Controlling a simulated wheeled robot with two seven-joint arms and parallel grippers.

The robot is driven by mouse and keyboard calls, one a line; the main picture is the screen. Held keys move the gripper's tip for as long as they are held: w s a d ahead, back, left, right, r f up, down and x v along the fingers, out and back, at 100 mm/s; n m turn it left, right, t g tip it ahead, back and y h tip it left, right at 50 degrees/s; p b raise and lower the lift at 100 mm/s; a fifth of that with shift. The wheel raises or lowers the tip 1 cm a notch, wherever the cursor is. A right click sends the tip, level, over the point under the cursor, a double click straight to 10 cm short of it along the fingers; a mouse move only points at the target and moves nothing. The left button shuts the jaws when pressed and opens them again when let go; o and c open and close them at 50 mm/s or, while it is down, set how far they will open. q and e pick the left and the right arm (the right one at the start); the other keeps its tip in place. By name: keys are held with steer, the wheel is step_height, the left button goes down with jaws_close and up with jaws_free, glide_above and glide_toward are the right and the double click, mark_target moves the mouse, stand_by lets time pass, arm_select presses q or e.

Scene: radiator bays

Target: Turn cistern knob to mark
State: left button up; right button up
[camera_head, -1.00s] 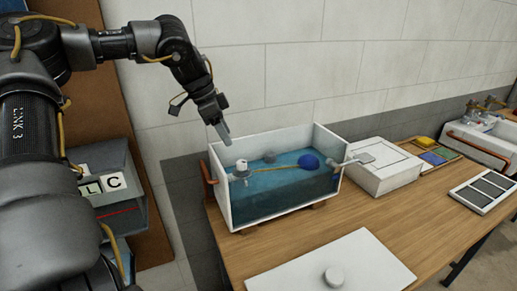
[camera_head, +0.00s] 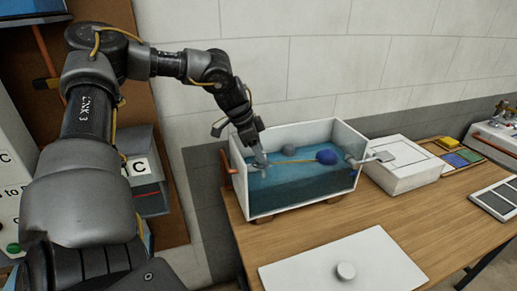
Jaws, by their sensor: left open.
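The open cistern (camera_head: 318,193) is a white box with a clear front and blue water inside, standing on the wooden bench. A blue float (camera_head: 327,157) sits at the right on a yellow rod. A grey round piece (camera_head: 289,150) shows near the back wall. My left gripper (camera_head: 261,162) is open and points down into the cistern's left end, at the valve end of the rod. The white knob there is mostly hidden by the gripper, so contact and any mark cannot be made out. My right gripper is out of view.
A white lid with a round knob (camera_head: 346,271) lies flat in front of the cistern. A white box (camera_head: 402,168), a tray with coloured pieces (camera_head: 452,152) and a sink (camera_head: 495,143) stand to the right. Bare bench lies between the lid and the box.

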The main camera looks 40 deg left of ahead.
arm_select(q)
steer(key=shift+f, duration=0.2)
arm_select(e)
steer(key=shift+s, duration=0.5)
arm_select(q)
steer(key=c, duration=1)
steer(key=shift+o, duration=0.2)
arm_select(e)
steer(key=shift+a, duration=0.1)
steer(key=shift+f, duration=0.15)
